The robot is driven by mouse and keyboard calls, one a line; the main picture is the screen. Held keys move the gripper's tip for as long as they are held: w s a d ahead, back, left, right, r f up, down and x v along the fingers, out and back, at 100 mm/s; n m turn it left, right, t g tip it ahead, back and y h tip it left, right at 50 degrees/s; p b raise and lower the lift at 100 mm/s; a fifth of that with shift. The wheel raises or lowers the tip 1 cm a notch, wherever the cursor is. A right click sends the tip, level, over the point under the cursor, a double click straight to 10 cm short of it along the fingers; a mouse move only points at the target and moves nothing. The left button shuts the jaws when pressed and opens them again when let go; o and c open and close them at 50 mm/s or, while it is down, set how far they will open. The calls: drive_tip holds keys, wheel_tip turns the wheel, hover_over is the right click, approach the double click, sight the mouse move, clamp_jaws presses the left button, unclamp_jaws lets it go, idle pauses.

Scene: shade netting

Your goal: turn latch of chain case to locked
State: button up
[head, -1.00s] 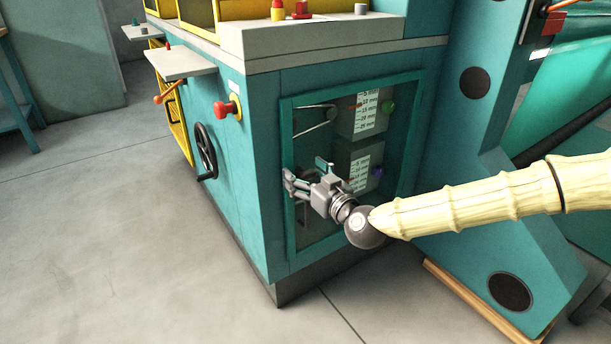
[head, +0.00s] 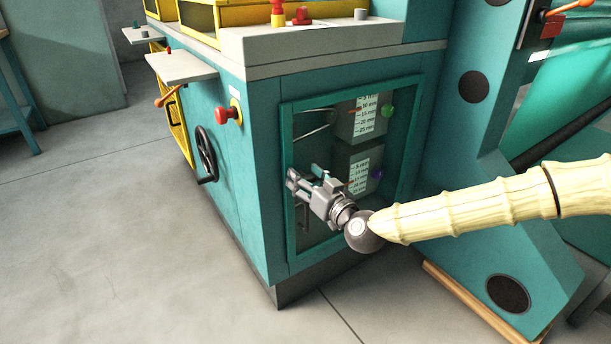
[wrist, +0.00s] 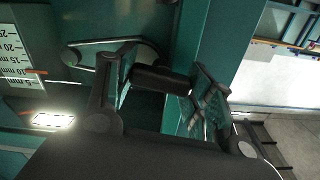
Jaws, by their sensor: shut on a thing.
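The chain case (head: 288,115) is a teal-framed, see-through door at the end of the teal machine. In the head view my gripper (head: 298,180) is at the left side of this frame, and its fingers hide the latch. In the wrist view the latch (wrist: 163,79) is a dark, short bar between my two fingers. My gripper is shut on the latch. The latch's exact angle is hard to read, and no locked mark shows.
Inside the case are white scales (head: 368,115), a green knob (head: 387,110) and a purple knob (head: 377,173). A black handwheel (head: 207,155) and a red button (head: 222,115) are on the machine's left side. Open grey floor (head: 100,250) lies to the left.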

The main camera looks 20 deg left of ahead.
drive_tip(key=m+p, duration=0.2)
drive_tip(key=m, duration=0.2)
drive_tip(key=shift+w+m, duration=0.1)
drive_tip(key=shift+m, duration=0.2)
drive_tip(key=m+p, duration=0.1)
drive_tip(key=m, duration=0.2)
drive_tip(key=shift+d+m, duration=0.1)
drive_tip(key=shift+m, duration=0.3)
drive_tip(key=m, duration=0.3)
drive_tip(key=shift+w+f+p, duration=0.1)
drive_tip(key=shift+p, duration=0.2)
drive_tip(key=shift+f+m, duration=0.1)
drive_tip(key=shift+m, duration=2)
drive_tip(key=o, duration=1)
drive_tip(key=shift+o, duration=0.2)
drive_tip(key=shift+d, duration=0.1)
drive_tip(key=v, duration=1.2)
